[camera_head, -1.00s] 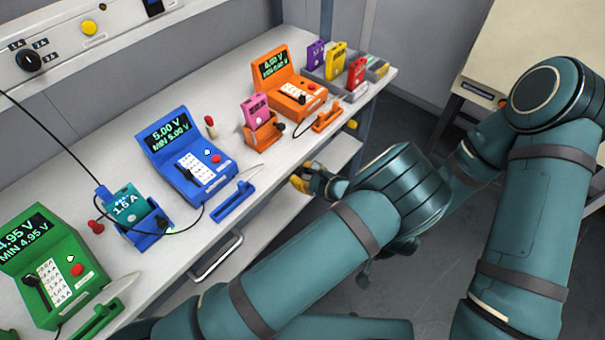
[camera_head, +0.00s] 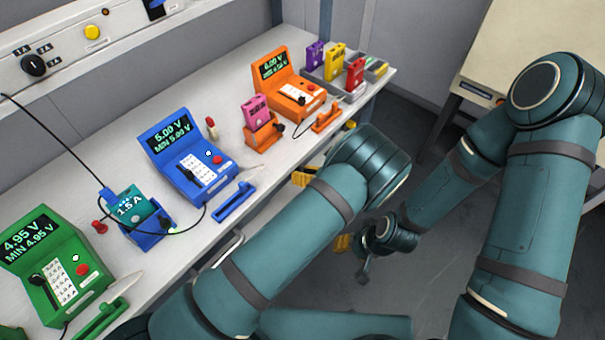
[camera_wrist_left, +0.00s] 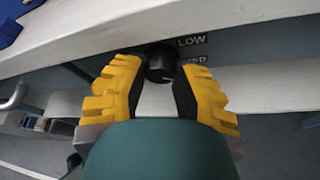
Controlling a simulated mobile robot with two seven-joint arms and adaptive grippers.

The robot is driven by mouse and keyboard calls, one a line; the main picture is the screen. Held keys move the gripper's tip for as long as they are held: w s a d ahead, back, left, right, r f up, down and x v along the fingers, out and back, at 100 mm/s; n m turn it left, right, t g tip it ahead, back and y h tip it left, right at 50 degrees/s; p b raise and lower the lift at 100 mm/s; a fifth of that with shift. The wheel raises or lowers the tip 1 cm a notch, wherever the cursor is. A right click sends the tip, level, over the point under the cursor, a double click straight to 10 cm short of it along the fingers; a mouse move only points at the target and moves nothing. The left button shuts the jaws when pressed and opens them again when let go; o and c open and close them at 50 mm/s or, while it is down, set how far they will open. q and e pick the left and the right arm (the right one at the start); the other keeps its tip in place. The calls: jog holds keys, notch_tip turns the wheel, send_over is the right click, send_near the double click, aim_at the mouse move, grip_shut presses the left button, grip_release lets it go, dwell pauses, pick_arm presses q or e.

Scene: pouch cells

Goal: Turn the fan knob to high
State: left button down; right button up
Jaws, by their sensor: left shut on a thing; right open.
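The fan knob is a small black round knob (camera_wrist_left: 160,63) under the worktop's front edge in the left wrist view. A LOW label (camera_wrist_left: 191,41) is beside it, with a partly covered label below. My left gripper (camera_wrist_left: 161,75) has its two yellow fingers on either side of the knob and is shut on it. In the head view, a yellow finger of my left gripper (camera_head: 303,178) shows at the table's front edge, with the rest behind my wrist. The knob is hidden there. My right gripper (camera_head: 350,243) is open, below and right of the left one, away from the table.
The worktop (camera_head: 262,195) carries green (camera_head: 50,260), blue (camera_head: 185,160) and orange (camera_head: 285,85) testers with coloured cells. A pale board (camera_head: 530,45) stands at upper right. A black dial (camera_head: 34,64) is on the rear panel. Open floor lies right of the table.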

pick_arm(q)
jog(key=shift+a, duration=0.1)
dwell(0.4)
jog(key=c, duration=0.6)
grip_release()
